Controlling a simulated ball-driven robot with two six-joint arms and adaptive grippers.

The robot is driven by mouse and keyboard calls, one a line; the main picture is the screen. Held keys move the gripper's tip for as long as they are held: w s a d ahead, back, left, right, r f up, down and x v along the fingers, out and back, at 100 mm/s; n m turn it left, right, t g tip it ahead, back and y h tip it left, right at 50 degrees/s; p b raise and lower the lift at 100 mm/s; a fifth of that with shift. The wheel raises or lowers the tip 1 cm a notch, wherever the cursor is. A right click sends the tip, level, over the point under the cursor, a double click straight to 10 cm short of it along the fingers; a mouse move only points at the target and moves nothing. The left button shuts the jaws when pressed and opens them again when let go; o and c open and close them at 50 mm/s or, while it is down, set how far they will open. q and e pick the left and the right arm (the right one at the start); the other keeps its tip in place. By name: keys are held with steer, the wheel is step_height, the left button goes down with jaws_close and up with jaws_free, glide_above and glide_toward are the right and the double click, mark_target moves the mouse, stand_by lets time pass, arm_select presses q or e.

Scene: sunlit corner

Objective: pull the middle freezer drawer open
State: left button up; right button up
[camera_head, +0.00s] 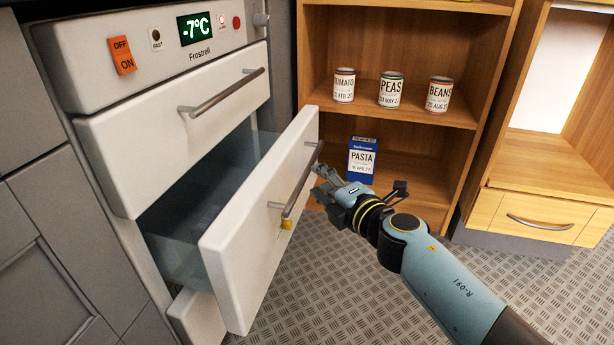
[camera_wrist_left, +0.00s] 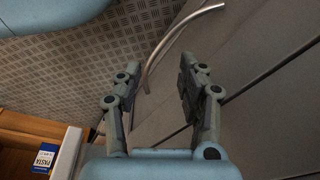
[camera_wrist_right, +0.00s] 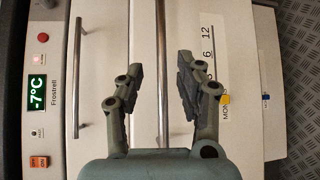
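The freezer (camera_head: 150,50) has a white front with a panel reading -7°C. Its middle drawer (camera_head: 245,245) stands pulled out, with its clear bin side (camera_head: 185,215) showing. The drawer's bar handle (camera_head: 302,182) also shows in the right wrist view (camera_wrist_right: 162,75). My right gripper (camera_head: 322,180) is at the handle's outer side. In the right wrist view its fingers (camera_wrist_right: 160,65) are spread, with the bar between them and gaps on both sides. My left gripper (camera_wrist_left: 160,68) is open and empty in the left wrist view, outside the head view.
The top drawer (camera_head: 180,120) is shut. A lower white front (camera_head: 195,318) shows partly behind the middle drawer. A wooden shelf (camera_head: 440,155) right of the freezer holds cans and a blue pasta box (camera_head: 361,160). The patterned floor (camera_head: 340,290) is clear before the drawer.

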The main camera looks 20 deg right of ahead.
mark_target(307, 168)
steer(key=x, duration=0.3)
steer(key=b+x, duration=0.1)
steer(key=x, duration=0.2)
steer(key=shift+f, duration=0.25)
steer(key=shift+w+a+b, duration=0.1)
steer(key=shift+w+b, duration=0.2)
steer(key=shift+w, duration=0.05)
arm_select(q)
steer(key=shift+w+d+r+t, duration=0.15)
steer(key=shift+w+d+r, duration=0.1)
steer(key=shift+w+r, duration=0.25)
steer(key=shift+w+d+r+t, duration=0.15)
steer(key=shift+w+d+r, duration=0.15)
steer(key=shift+r, duration=0.4)
arm_select(e)
steer(key=shift+r, duration=0.1)
steer(key=shift+c, duration=0.2)
arm_select(q)
steer(key=shift+a, duration=0.1)
arm_select(e)
jaws_close()
